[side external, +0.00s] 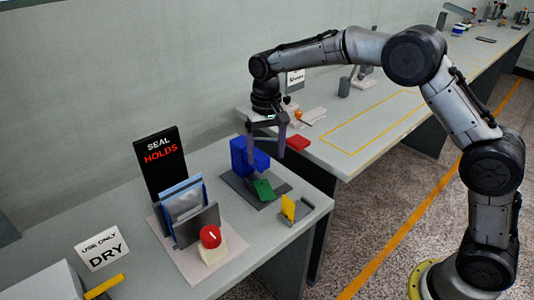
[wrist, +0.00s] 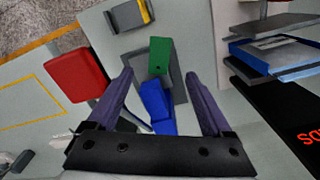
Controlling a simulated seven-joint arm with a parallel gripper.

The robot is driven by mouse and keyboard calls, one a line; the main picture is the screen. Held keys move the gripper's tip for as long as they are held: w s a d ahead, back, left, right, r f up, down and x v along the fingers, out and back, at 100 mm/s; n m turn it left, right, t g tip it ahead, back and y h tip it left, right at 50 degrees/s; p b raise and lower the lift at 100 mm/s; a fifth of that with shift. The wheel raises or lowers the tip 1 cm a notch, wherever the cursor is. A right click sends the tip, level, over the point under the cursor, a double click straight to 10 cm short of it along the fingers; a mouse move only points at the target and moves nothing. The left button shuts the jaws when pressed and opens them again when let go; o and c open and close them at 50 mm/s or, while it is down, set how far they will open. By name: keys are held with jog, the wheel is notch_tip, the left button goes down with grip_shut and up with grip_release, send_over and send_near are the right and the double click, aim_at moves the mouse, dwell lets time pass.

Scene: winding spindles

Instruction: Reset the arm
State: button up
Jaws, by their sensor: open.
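My gripper (side external: 266,154) is open and empty, pointing down just above or beside a blue block (side external: 238,158). In the wrist view its two fingers (wrist: 158,76) spread to either side of the blue block (wrist: 156,100), with no visible contact. The blue block stands on a dark grey plate (side external: 272,196) on the near table. A green piece (side external: 263,189) sits beside it on the plate; it also shows just beyond the blue block in the wrist view (wrist: 159,54). My arm arches over from the right.
A red block (side external: 298,143) lies on the table corner behind. A yellow piece (side external: 288,207) stands in a grey holder. At left are a black "SEAL HOLDS" sign (side external: 161,165), blue-edged panels (side external: 185,203), a red knob (side external: 210,236) and a "USE ONLY DRY" card (side external: 102,249).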

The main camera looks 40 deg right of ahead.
jog(key=s+d+r+n+t, duration=0.3)
jog(key=s+d+r, duration=0.2)
jog(key=s+r, duration=0.6)
jog(key=s+d+f+t, duration=0.1)
jog(key=s, duration=1)
jog(key=s+n+t, duration=0.1)
jog(key=s, duration=1)
jog(key=shift+d+f+t, duration=0.3)
jog(key=shift+d+f, duration=0.05)
jog(key=shift+f, duration=0.05)
